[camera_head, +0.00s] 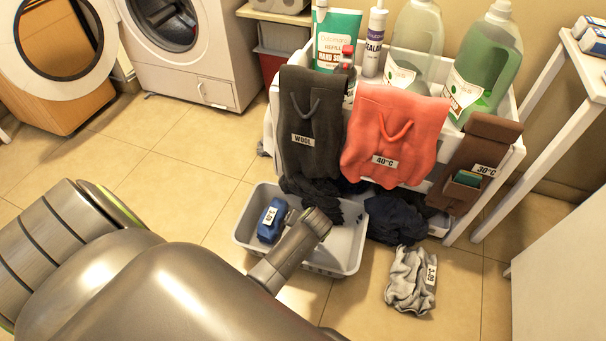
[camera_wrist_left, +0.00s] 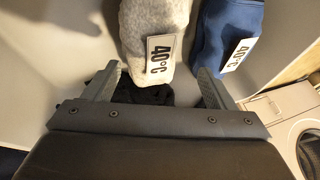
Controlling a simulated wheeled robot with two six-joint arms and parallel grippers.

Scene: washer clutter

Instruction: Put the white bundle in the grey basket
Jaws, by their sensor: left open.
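A white-grey crumpled bundle (camera_head: 408,282) with a white tag lies on the floor right of the grey basket (camera_head: 350,264). The basket stands on the floor and holds a blue tagged bundle (camera_head: 264,230). My left arm reaches over the basket and hides part of it; its jaws cannot be made out there. In the left wrist view my left gripper (camera_wrist_left: 160,72) is open, with a pale bundle (camera_wrist_left: 150,22) tagged 40°C beyond its fingers. I cannot tell whether this is the floor bundle. A blue tagged bundle (camera_wrist_left: 224,28) is to its right.
A white rack behind the basket carries bottles, with black (camera_head: 310,120), coral (camera_head: 392,130) and brown (camera_head: 470,160) bags hung in front. Dark cloth (camera_head: 395,218) lies beneath. A white washer (camera_head: 205,75) stands at the back left. Floor around the white bundle's front is clear.

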